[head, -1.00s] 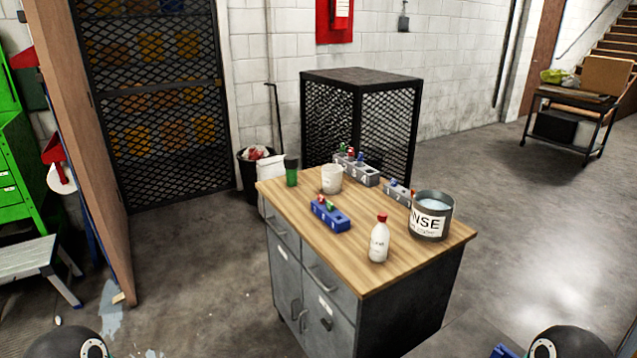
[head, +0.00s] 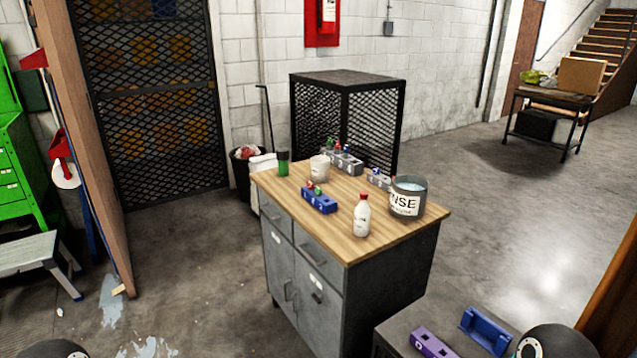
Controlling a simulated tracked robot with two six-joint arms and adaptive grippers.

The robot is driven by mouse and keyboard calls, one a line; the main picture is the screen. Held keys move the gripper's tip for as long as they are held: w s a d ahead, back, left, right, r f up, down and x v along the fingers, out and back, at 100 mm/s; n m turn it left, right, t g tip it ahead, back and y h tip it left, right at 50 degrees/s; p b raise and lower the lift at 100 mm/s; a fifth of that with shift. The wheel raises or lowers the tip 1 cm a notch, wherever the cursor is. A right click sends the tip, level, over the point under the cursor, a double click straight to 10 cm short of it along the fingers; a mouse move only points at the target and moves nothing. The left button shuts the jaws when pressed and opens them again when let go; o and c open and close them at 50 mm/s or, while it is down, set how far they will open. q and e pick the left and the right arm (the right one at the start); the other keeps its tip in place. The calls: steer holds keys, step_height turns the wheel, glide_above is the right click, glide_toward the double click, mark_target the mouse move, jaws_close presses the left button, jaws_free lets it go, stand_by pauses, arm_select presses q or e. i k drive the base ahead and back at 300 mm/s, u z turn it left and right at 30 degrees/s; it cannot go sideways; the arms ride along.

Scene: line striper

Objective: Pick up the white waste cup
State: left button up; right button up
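The white waste cup (head: 320,169) stands upright on the wooden top of the grey cabinet (head: 402,236), toward its back left. A dark green cup (head: 283,163) stands to its left, and a blue block with colored pegs (head: 320,201) lies just in front of it. Nothing is touching the cup from my side. Neither gripper shows; only rounded dark parts of my own body appear at the bottom left and bottom right edges.
A white bottle with a red cap (head: 361,216) and a grey rinse bucket (head: 408,197) stand at the right of the top. Grey peg blocks (head: 345,161) sit behind the cup. A lower surface at bottom right holds purple (head: 431,343) and blue (head: 486,330) holders. Floor left of the cabinet is open.

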mark_target(320, 165)
steer(key=z, duration=0.05)
steer(key=k, duration=0.75)
steer(key=u, duration=0.6)
steer(key=i, duration=1.15)
steer(key=u, duration=0.4)
steer(key=i, duration=1.35)
steer(key=z, duration=0.55)
steer(key=i, duration=0.35)
steer(key=z, duration=0.25)
